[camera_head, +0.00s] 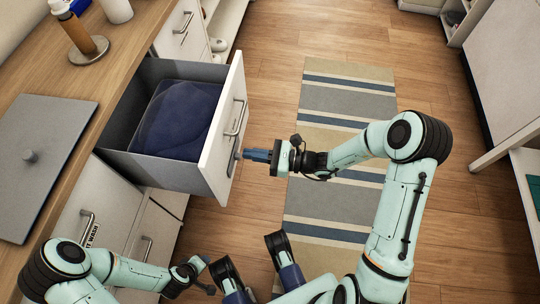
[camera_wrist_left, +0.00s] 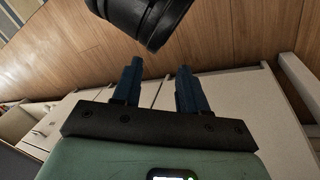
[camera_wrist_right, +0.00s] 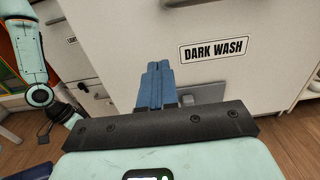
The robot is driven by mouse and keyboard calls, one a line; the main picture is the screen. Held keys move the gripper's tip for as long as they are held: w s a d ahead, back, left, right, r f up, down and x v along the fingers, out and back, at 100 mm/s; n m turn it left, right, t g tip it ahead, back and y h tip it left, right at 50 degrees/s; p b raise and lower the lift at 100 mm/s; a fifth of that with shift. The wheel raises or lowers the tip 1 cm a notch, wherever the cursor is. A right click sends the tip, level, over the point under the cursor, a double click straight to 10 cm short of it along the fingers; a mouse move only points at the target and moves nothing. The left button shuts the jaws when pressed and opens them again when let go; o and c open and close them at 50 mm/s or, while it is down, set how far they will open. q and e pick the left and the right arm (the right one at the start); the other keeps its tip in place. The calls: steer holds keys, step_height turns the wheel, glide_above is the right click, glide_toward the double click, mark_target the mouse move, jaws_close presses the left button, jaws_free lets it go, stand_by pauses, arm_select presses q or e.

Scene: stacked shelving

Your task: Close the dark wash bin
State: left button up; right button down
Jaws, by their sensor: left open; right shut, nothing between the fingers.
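The dark wash bin (camera_head: 228,140) is a pulled-out drawer with a white front, grey inner walls and a metal handle. Dark blue cloth (camera_head: 180,118) lies in it. In the right wrist view its front bears a "DARK WASH" label (camera_wrist_right: 213,49). My right gripper (camera_head: 245,154) is shut and empty, its fingertips at the drawer front near the handle's lower end; whether they touch cannot be told. It also shows in the right wrist view (camera_wrist_right: 155,72). My left gripper (camera_wrist_left: 160,82) is open and empty, low in front of the cabinet and away from the bin.
A wooden counter (camera_head: 118,62) holds a grey lid-like panel (camera_head: 40,160), an amber bottle (camera_head: 75,32) and a white container (camera_head: 117,9). Another labelled cabinet front (camera_head: 112,205) is below, to the left. A striped rug (camera_head: 345,95) lies on the open floor to the right.

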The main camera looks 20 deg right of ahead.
mark_target(226, 150)
steer(key=b+x, duration=0.1)
steer(key=x, duration=0.3)
steer(key=shift+w+a, duration=0.25)
steer(key=shift+a, duration=0.1)
arm_select(q)
steer(key=shift+w+a+f, duration=0.25)
steer(key=shift+w+f, duration=0.05)
steer(key=shift+w, duration=0.2)
steer(key=shift+w+a+f, duration=0.25)
steer(key=shift+w+f, duration=0.05)
steer(key=shift+w, duration=0.15)
arm_select(e)
steer(key=shift+a, duration=0.1)
steer(key=x, duration=1.1)
steer(key=shift+a+b, duration=0.1)
steer(key=shift+b, duration=0.2)
arm_select(q)
steer(key=shift+g, duration=0.6)
steer(key=shift+s+d+f+b, duration=0.1)
steer(key=shift+s+f+b, duration=0.3)
steer(key=shift+f, duration=0.4)
steer(key=shift+s+f+b, duration=0.3)
steer(key=shift+s+f, duration=0.1)
steer(key=shift+f, duration=0.4)
steer(key=shift+s+d+f+b, duration=0.1)
steer(key=shift+s+f+b, duration=0.3)
steer(key=shift+f, duration=0.4)
arm_select(e)
steer(key=shift+x, duration=8.95)
